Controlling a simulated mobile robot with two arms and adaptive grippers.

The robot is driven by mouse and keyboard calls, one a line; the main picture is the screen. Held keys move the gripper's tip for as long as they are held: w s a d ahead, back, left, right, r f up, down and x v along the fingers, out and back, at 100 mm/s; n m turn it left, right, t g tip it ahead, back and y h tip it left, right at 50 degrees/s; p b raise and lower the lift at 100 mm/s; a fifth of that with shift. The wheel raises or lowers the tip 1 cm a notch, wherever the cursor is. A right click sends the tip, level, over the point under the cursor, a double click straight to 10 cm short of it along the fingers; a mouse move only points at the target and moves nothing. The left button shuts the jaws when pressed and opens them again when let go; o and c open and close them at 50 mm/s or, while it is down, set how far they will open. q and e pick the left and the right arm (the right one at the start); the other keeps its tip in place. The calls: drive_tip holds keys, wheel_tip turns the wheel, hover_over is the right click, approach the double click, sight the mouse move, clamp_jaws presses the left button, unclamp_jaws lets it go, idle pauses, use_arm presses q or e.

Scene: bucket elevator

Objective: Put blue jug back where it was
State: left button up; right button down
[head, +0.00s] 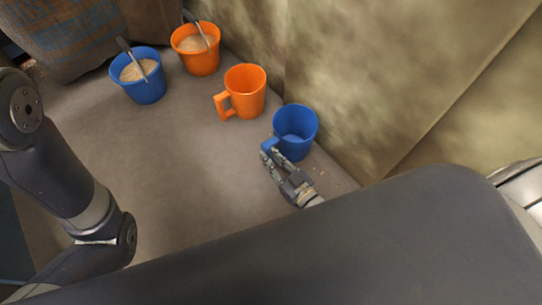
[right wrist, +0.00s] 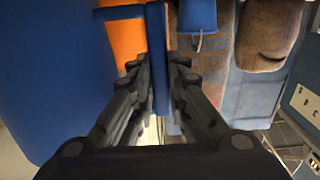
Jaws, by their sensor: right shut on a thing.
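The blue jug (head: 297,124) stands upright on the grey surface at the right end of the row, close to the wall, and looks empty. My right gripper (head: 268,154) is at the jug's handle, on its near left side. In the right wrist view my right gripper (right wrist: 157,78) has its fingers on both sides of the blue handle (right wrist: 157,45), shut on it. The blue jug's body (right wrist: 50,75) fills the left of that view. My left arm comes in at the left of the head view, but its gripper is out of view.
An orange jug (head: 246,92) stands just left of the blue jug. Farther back are an orange bucket (head: 202,63) and a blue bucket (head: 146,92), both with grain and a scoop handle. Sacks (head: 68,38) are behind. A wall (head: 340,80) borders the right. The front left surface is clear.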

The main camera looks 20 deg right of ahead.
drive_tip(key=shift+r, duration=0.1)
drive_tip(key=c, duration=2)
unclamp_jaws()
drive_tip(key=shift+f, duration=0.3)
drive_tip(key=o, duration=0.4)
drive_tip(key=shift+r, duration=0.1)
drive_tip(key=shift+o, duration=0.2)
drive_tip(key=shift+r, duration=0.2)
